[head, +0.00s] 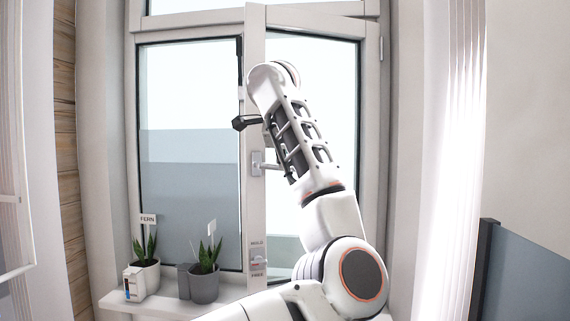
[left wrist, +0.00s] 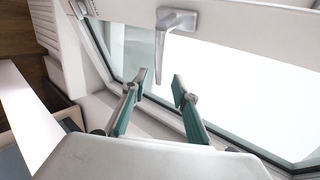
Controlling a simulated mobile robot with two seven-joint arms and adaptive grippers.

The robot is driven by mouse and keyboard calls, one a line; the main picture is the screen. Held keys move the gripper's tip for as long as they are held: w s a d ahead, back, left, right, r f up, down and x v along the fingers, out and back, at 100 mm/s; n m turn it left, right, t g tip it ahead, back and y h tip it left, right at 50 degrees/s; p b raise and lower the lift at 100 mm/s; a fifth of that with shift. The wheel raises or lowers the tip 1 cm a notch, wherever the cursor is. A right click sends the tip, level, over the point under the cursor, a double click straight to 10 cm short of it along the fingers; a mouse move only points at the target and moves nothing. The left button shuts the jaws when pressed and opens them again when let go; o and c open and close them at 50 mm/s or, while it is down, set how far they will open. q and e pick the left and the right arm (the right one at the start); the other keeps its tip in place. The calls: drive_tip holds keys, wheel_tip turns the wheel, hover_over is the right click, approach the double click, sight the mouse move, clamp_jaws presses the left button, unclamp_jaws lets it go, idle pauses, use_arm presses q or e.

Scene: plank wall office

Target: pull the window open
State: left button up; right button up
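The window's right sash (head: 255,215) has its handle on the left stile and appears to stand slightly ajar, its top edge overlapping the frame. The handle (head: 257,163) is grey, with its lever pointing right in the head view. In the left wrist view the handle (left wrist: 176,20) hangs down in the picture towards my left gripper (left wrist: 160,80). The gripper's teal fingers are apart, with the lever's tip close to the gap between them; I cannot tell whether it touches. In the head view my left arm hides most of this gripper. My right gripper is not in view.
Two potted plants, one light pot (head: 148,272) with a FERN tag and one grey pot (head: 204,287), stand on the sill (head: 120,304) at the left. A small HOLD/FREE plate (head: 257,262) is low on the stile. A dark-edged panel (head: 525,270) stands at the right.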

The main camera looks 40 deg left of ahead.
use_arm(q)
drive_tip(key=shift+s+d+r, duration=0.3)
drive_tip(key=shift+s+r, duration=0.05)
drive_tip(key=shift+s, duration=0.1)
